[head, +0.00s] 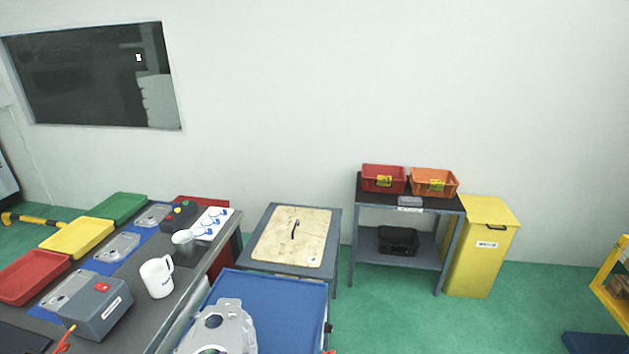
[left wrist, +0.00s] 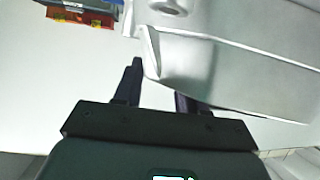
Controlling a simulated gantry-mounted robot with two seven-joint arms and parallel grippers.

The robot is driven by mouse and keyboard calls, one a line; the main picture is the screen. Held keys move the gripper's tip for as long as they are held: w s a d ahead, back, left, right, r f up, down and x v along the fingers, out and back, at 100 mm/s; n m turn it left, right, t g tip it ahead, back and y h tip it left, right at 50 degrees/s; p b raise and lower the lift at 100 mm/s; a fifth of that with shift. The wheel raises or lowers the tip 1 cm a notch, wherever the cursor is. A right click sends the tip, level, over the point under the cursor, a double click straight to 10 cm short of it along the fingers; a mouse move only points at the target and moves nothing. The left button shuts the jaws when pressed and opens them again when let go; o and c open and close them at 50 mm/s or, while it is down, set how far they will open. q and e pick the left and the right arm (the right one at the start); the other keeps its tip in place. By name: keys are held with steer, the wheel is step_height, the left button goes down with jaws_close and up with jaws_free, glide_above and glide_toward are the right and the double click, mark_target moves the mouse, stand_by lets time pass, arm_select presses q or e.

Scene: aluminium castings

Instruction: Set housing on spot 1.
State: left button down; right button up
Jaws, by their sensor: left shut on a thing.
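In the left wrist view, my left gripper (left wrist: 160,84) is shut on a large smooth grey casting, the housing (left wrist: 225,75). One dark finger shows at its edge and the other is partly hidden by it. In the head view, a grey housing (head: 232,330) with round openings shows at the bottom edge, over or on a blue-topped table (head: 268,287); its lower part is cut off and I cannot tell whether it touches. No gripper shows in the head view. Spot 1 cannot be made out.
The left bench holds flat grey castings (head: 118,247) on a blue mat, coloured trays (head: 78,237), a grey box (head: 98,308) and a white mug (head: 157,277). A cart with a beige board (head: 275,240), a shelf with bins (head: 383,179) and a yellow bin (head: 482,250) stand behind.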

arm_select(q)
steer(key=shift+y, duration=0.4)
steer(key=s+a+r, duration=0.1)
steer(key=s, duration=0.1)
steer(key=s+a+r, duration=0.1)
steer(key=s, duration=0.2)
steer(key=s+a+r, duration=0.1)
steer(key=s, duration=0.1)
steer(key=shift+s+a+p, duration=0.15)
steer(key=shift+p, duration=0.15)
step_height(320, 180, up, 22)
steer(key=s+p, duration=0.2)
steer(key=p, duration=3)
steer(key=shift+r, duration=0.2)
